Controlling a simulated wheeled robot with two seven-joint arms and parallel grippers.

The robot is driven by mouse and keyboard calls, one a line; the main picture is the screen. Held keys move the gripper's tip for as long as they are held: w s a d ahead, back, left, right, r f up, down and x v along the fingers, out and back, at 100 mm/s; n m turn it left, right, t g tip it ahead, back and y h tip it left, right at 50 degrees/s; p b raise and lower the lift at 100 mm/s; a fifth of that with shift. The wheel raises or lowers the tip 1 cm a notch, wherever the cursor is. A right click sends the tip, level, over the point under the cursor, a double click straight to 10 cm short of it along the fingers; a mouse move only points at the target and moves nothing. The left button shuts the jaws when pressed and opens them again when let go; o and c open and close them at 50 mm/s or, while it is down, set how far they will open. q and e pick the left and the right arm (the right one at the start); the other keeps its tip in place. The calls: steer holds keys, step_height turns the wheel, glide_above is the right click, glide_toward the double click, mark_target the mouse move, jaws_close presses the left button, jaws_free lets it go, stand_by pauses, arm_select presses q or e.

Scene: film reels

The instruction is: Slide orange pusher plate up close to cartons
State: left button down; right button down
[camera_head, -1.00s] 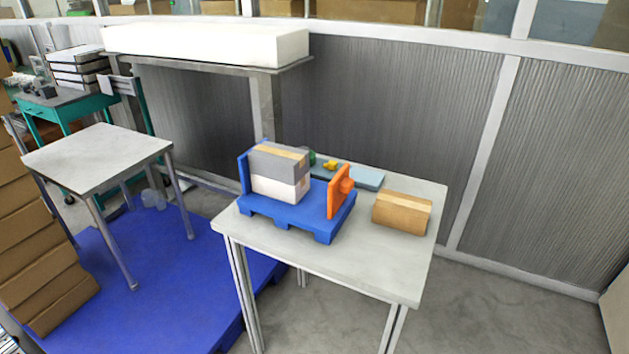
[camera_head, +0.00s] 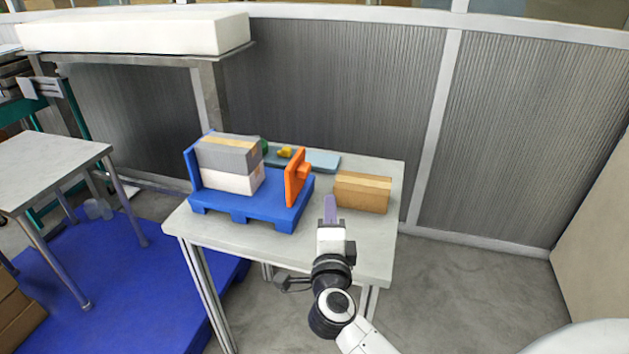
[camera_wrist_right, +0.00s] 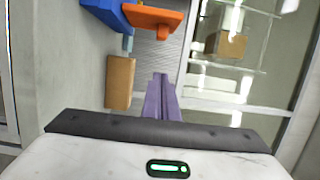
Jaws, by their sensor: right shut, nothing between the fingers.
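The orange pusher plate (camera_head: 295,177) stands upright at the right end of the blue pallet-like base (camera_head: 247,205), with a knob on its right face. The cartons, a grey one (camera_head: 229,156) stacked on a white one (camera_head: 232,181), sit at the base's left end. A gap of bare blue lies between cartons and plate. My right gripper (camera_head: 330,208) is shut and empty, to the right of the plate and apart from it, in front of the brown box. The right wrist view shows its purple fingers (camera_wrist_right: 161,98) together and the orange plate (camera_wrist_right: 155,18) at the top. My left gripper is not in view.
A brown box (camera_head: 361,192) stands on the white table (camera_head: 350,240) right of the base. Behind the base lie a light-blue flat item (camera_head: 323,160), a small yellow object (camera_head: 284,152) and a green one. The front strip of the table is clear.

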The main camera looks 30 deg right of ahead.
mark_target(301, 177)
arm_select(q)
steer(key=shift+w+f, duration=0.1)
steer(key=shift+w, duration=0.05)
arm_select(e)
steer(key=w+d, duration=0.3)
steer(key=w, duration=0.8)
steer(key=shift+d, duration=0.2)
steer(key=shift+w+f, duration=0.1)
steer(key=shift+w, duration=0.05)
